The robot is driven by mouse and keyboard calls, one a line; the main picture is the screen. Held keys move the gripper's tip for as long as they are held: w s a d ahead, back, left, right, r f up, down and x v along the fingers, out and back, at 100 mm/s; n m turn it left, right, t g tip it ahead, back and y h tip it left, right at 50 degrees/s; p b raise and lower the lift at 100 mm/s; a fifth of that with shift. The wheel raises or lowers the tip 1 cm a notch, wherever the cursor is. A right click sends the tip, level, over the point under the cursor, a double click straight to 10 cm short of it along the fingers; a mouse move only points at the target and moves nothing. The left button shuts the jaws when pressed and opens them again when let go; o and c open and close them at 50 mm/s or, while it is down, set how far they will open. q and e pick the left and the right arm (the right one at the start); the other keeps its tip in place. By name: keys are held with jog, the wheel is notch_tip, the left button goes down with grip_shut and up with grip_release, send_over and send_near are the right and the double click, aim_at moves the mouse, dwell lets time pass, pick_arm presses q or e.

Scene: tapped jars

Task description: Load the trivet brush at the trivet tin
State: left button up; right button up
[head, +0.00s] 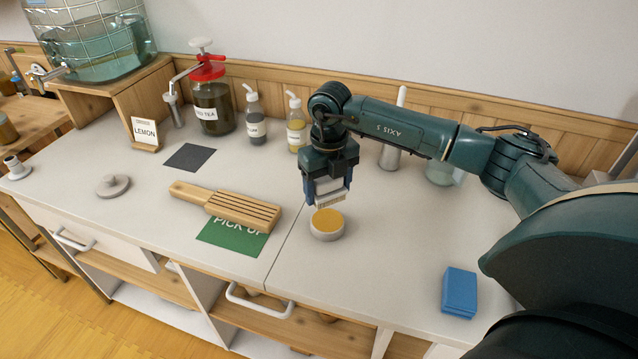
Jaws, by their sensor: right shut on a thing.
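My right gripper (327,188) is shut on the trivet brush (331,201), whose pale bristles point down. The bristles are right above the trivet tin (326,236), a small round grey tin with an orange-yellow top. The view does not clearly show whether the bristles touch that top. The brush's upper part is hidden between the fingers. A wooden trivet (228,204) with dark grooves and a handle lies to the left, partly over the green pick-up mat (229,238). My left gripper is not in view.
A blue sponge-like block (459,292) lies at the front right. A grey lidded disc (113,186) and dark square mat (189,157) lie at left. A tea jar (212,108), pump bottles (256,120) and lemon sign (146,132) stand at the back. Counter around the tin is clear.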

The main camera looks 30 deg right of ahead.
aim_at(328, 220)
jog(key=shift+d+f, duration=0.1)
jog(key=shift+f, duration=0.2)
jog(key=shift+f+b, duration=0.7)
notch_tip(328, 220, down, 3)
jog(key=shift+f+b, duration=0.2)
jog(key=shift+b, duration=1)
jog(key=shift+f, duration=0.35)
pick_arm(q)
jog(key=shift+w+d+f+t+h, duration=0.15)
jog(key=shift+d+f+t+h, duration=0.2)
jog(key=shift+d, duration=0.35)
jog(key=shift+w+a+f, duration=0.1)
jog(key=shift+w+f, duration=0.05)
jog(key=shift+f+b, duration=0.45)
jog(key=shift+b, duration=0.15)
pick_arm(e)
jog(key=shift+f, duration=0.55)
